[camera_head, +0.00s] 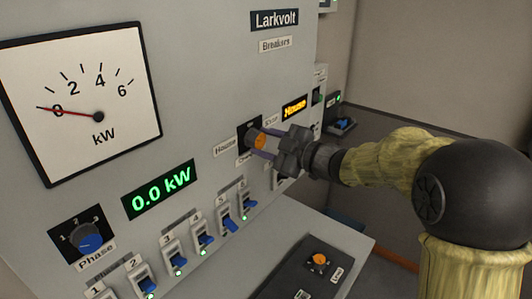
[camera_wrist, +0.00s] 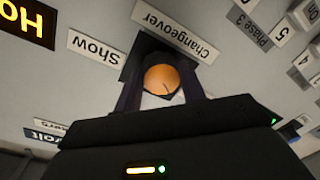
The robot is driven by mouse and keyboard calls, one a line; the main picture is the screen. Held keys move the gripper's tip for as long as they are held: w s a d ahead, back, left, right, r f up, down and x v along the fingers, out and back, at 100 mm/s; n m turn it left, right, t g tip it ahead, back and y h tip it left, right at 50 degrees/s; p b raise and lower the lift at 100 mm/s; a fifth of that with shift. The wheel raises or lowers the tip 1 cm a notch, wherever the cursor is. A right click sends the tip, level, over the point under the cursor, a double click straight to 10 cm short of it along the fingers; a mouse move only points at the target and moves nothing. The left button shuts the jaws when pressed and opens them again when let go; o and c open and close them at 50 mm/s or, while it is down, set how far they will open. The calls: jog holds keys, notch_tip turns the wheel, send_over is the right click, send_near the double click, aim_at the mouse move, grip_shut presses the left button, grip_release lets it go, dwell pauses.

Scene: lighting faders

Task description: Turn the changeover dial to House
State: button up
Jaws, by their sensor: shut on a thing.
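The changeover dial (camera_head: 260,141) is an orange knob on a black square plate on the grey panel. Its orange face (camera_wrist: 161,79) shows between my fingers in the wrist view, with a small dark mark low on it. My gripper (camera_head: 264,145) is shut on the knob, one finger on each side. The House label (camera_head: 225,146) is left of the dial, and the Show label (camera_head: 271,120) is at its upper right. The orange display (camera_head: 294,107) beside it reads House. The Changeover label (camera_wrist: 175,34) shows upside down in the wrist view.
A row of blue-lever breakers (camera_head: 204,242) runs below the dial. A blue Phase dial (camera_head: 89,240) and a kW meter (camera_head: 98,115) are at left. A dark box with an orange knob (camera_head: 320,260) stands on the shelf below.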

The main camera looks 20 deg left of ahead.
jog(key=shift+n, duration=0.4)
jog(key=o, duration=1)
jog(key=shift+c, duration=0.2)
jog(key=b+v, duration=0.3)
jog(key=v, duration=1.4)
jog(key=shift+d+b, duration=0.15)
jog(key=shift+b, duration=0.25)
jog(key=shift+s, duration=0.1)
